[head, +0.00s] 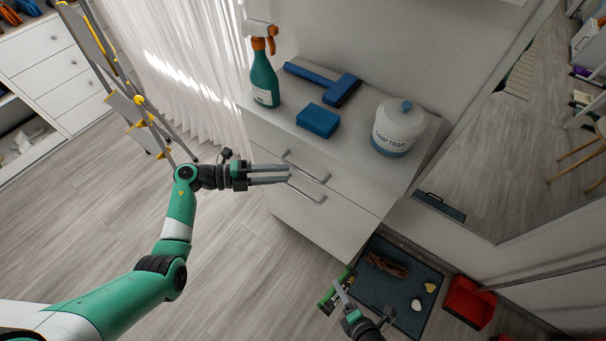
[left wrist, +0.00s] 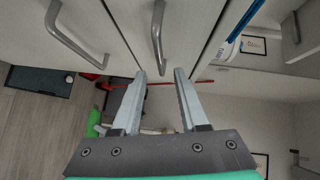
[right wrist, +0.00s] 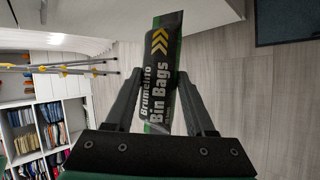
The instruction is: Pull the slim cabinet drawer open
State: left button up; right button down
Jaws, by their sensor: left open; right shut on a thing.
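The slim white cabinet (head: 330,222) has two drawers with grey bar handles, and both look shut. The upper handle (head: 307,167) and lower handle (head: 305,194) are on its front. My left gripper (head: 289,174) is open and empty in front of the drawers. In the left wrist view the upper handle (left wrist: 158,35) lies ahead, its near end in line with the gap between the fingertips (left wrist: 160,72); I cannot tell whether they touch. The lower handle (left wrist: 76,38) is to the left. My right gripper (right wrist: 157,75) is shut on a bin bags box (right wrist: 160,92), low beside the cabinet.
A dark mat (head: 425,277) and red dustpan (head: 469,302) lie on the floor. A stepladder (head: 125,85) stands left. Floor before the cabinet is clear.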

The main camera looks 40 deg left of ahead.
aim_at(303, 171)
notch_tip(303, 171, down, 2)
jog(key=shift+w+f+b, duration=0.1)
jog(key=shift+f+b, duration=0.15)
jog(key=shift+b, duration=0.7)
pick_arm(q)
jog(key=x, duration=0.7)
pick_arm(e)
jog(key=shift+f, duration=0.1)
pick_arm(q)
jog(key=shift+a, duration=0.1)
grip_shut()
